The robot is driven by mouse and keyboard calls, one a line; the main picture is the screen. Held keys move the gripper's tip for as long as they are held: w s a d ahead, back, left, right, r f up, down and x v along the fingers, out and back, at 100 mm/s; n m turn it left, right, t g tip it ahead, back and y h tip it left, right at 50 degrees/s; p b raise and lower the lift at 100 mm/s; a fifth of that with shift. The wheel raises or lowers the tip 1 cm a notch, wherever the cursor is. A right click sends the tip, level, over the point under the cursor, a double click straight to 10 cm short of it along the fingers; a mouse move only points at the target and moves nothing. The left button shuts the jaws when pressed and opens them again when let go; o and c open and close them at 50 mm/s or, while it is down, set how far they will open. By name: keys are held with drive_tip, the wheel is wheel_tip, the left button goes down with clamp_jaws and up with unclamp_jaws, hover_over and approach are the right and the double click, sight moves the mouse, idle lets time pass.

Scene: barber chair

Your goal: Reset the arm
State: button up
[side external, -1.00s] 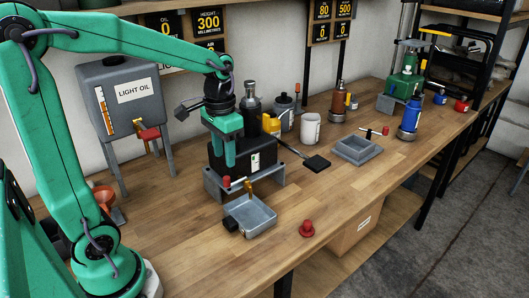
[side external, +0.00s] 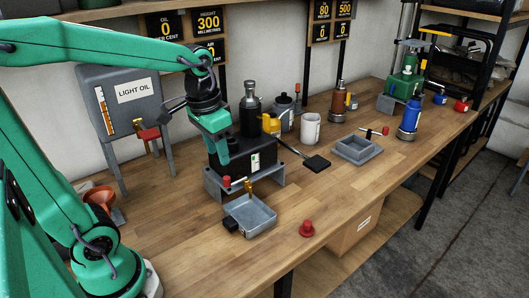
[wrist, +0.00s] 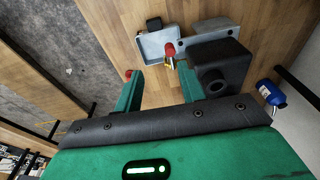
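My green gripper (side external: 213,138) hangs in the air just above and to the left of a black box (side external: 262,158) on a grey stand. In the wrist view my gripper (wrist: 160,82) has its two fingers well apart, with only bare bench visible between them. It is open and empty. In the wrist view the black box (wrist: 222,72) lies beyond the right finger, and a grey tray (wrist: 152,46) with a red-knobbed tap (wrist: 170,48) lies beyond the gap. The side view hides part of the far finger.
A light oil tank (side external: 130,92) stands behind the arm at left. A red cap (side external: 306,229) lies near the bench's front edge. A white cup (side external: 310,128), a square grey tray (side external: 357,148) and a blue bottle (side external: 409,119) stand to the right. The bench between tray and arm base is clear.

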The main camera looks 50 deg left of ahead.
drive_tip(key=s+d+r+t, duration=0.1)
drive_tip(key=s+d+t, duration=0.2)
drive_tip(key=s, duration=0.4)
drive_tip(key=shift+d+r+t, duration=0.15)
drive_tip(key=shift+d+t, duration=0.1)
drive_tip(key=shift+t, duration=0.25)
